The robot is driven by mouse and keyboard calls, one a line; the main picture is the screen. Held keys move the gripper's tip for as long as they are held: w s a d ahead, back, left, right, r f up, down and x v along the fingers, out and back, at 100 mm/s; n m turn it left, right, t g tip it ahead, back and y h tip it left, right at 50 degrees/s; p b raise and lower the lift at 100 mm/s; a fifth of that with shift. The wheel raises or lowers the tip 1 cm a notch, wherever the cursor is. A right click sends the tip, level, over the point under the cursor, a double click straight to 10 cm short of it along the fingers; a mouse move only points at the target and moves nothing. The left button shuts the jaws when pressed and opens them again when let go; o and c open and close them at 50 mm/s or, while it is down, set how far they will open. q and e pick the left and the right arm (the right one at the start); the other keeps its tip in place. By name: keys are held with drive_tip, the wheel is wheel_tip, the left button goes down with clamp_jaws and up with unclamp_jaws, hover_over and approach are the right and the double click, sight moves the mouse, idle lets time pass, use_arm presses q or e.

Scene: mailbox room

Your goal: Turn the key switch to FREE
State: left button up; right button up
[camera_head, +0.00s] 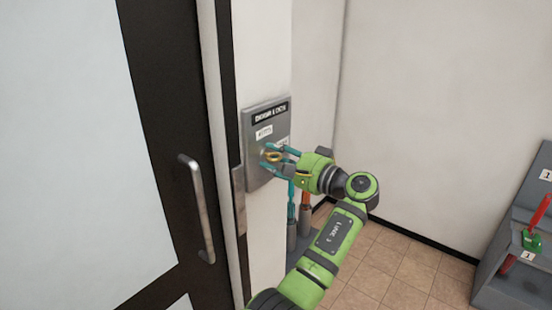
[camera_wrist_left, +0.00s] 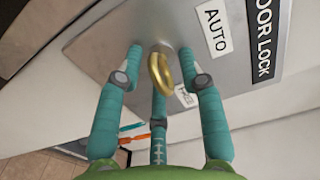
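A grey key-switch panel (camera_head: 256,170) with a dark DOOR LOCK header is fixed to the wall beside the door. A gold ring-shaped key (camera_wrist_left: 160,73) sticks out of it; the key also shows in the head view (camera_head: 273,156). An AUTO label (camera_wrist_left: 214,30) is clear, while the FREE label (camera_wrist_left: 186,96) is partly hidden by a finger. My left gripper (camera_wrist_left: 160,62) is open, with teal fingers apart on either side of the key and a third finger below it. I see no grip on the key. My right gripper is in neither view.
A dark-framed door (camera_head: 165,120) with a metal handle (camera_head: 198,205) stands left of the panel. Teal and orange upright items (camera_head: 305,196) stand low behind my gripper. A grey rack (camera_head: 505,245) with red and green items is at far right. Tiled floor between is clear.

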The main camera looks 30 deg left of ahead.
use_arm(q)
drive_tip(key=s+d, duration=0.1)
drive_tip(key=d, duration=1.1)
